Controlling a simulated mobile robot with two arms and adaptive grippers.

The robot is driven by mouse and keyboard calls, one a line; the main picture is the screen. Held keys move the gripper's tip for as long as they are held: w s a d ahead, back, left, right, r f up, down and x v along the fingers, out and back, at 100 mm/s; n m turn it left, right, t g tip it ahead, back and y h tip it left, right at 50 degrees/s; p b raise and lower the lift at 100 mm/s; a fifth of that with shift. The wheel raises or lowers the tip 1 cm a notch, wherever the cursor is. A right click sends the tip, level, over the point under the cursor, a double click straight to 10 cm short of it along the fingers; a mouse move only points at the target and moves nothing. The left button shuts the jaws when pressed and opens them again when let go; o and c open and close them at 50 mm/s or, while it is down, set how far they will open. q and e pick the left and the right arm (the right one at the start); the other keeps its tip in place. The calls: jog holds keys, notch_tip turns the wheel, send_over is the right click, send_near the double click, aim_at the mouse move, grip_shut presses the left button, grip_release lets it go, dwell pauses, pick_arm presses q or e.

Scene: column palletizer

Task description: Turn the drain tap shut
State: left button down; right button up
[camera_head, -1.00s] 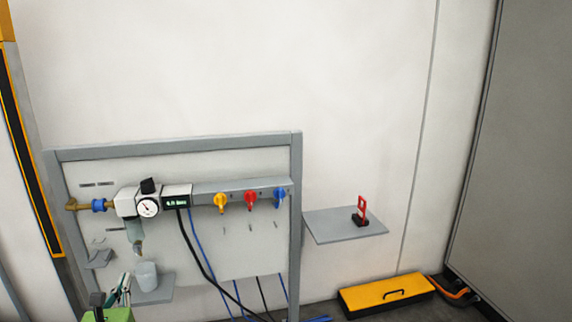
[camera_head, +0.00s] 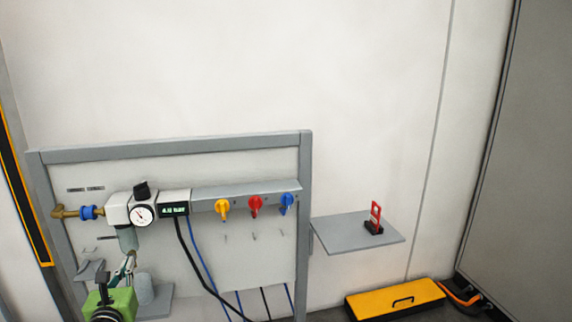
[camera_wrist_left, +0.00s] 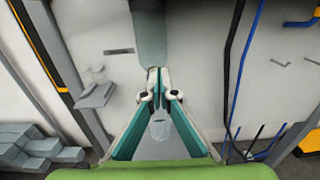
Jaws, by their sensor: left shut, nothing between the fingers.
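The grey filter bowl (camera_head: 128,239) hangs under the white regulator unit (camera_head: 117,209) with its round gauge. Its lower end, where the drain tap sits, is covered by my left gripper's fingertips, so I cannot see the tap's position. My left gripper (camera_head: 131,256) comes from below, with its fingertips just under the bowl. In the left wrist view the bowl (camera_wrist_left: 150,38) is straight above the fingertips (camera_wrist_left: 158,72), which meet and are shut on nothing; contact with the tap cannot be told. My right gripper is not in view.
A clear cup (camera_head: 145,288) stands on a small shelf below the bowl, and also shows between my fingers in the wrist view (camera_wrist_left: 160,127). Yellow (camera_head: 222,208), red (camera_head: 255,205) and blue (camera_head: 287,203) valves are to the right. A black cable (camera_head: 192,255) hangs nearby.

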pick_arm(q)
jog(key=shift+x, duration=1.3)
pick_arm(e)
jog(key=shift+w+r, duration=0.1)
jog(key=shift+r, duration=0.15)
pick_arm(q)
jog(key=shift+f, duration=0.1)
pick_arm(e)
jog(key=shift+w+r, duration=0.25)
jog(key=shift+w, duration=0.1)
pick_arm(q)
jog(key=shift+s+f, duration=0.1)
jog(key=shift+f, duration=0.05)
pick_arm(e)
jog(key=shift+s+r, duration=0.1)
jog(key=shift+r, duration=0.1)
pick_arm(q)
jog(key=shift+a+f, duration=0.1)
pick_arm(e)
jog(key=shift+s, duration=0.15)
